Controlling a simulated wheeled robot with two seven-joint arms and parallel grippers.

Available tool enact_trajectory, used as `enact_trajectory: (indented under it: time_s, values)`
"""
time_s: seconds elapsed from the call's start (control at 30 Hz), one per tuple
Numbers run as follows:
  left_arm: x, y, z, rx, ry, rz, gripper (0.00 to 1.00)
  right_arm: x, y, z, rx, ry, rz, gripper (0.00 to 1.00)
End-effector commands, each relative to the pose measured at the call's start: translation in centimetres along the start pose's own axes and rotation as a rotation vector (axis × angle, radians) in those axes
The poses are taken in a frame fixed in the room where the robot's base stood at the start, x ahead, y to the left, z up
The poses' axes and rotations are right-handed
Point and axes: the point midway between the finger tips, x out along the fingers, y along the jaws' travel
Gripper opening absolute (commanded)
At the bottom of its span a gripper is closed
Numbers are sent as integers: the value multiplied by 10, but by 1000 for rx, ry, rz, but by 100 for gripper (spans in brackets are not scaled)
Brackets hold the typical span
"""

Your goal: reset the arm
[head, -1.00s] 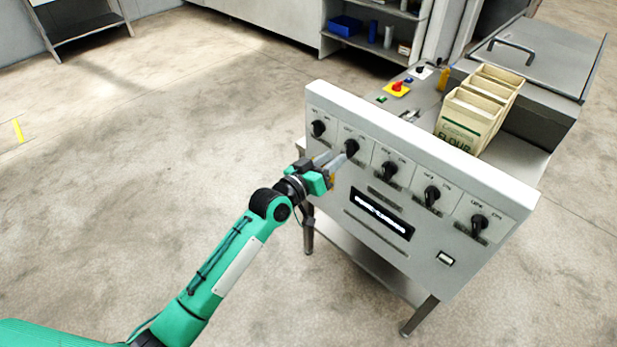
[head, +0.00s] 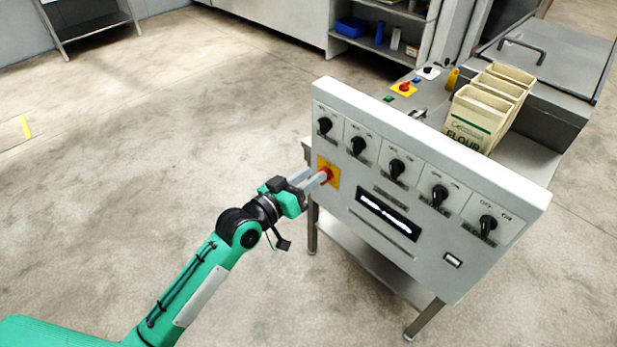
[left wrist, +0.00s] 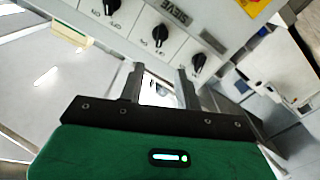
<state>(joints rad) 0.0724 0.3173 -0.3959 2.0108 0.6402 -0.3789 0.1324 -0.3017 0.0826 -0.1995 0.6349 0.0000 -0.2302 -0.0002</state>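My left gripper (head: 308,180) is in front of the left end of the upright grey control panel (head: 408,181). Its two fingers are apart with nothing between them; the gap also shows in the left wrist view (left wrist: 158,82). In the head view the fingertips overlap the edge of a red button (head: 327,174) on a yellow plate (head: 333,181); I cannot tell whether they touch. A row of several black knobs runs along the panel, the second one (head: 358,146) just above the plate. Knobs (left wrist: 160,35) also show in the left wrist view. My right gripper is not in view.
Flour bags (head: 470,122) and another red button on yellow (head: 404,88) are behind the panel. A grey shelf with a blue bin (head: 351,27) stands at the back. The concrete floor (head: 150,130) at left is clear.

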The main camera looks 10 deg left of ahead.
Motion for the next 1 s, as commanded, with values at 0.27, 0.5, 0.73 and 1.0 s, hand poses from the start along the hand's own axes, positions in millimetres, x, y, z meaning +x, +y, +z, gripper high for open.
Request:
enact_trajectory:
  time_s: [0.27,0.5,0.73,1.0]
  values:
    - [0,0,0,0,0,0,34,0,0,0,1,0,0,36]
    - [2,-15,16,-1,-22,-32,34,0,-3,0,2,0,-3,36]
    - [-10,-102,128,5,-182,-228,34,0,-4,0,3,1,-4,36]
    - [-86,-190,302,26,-458,-452,34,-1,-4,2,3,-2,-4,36]
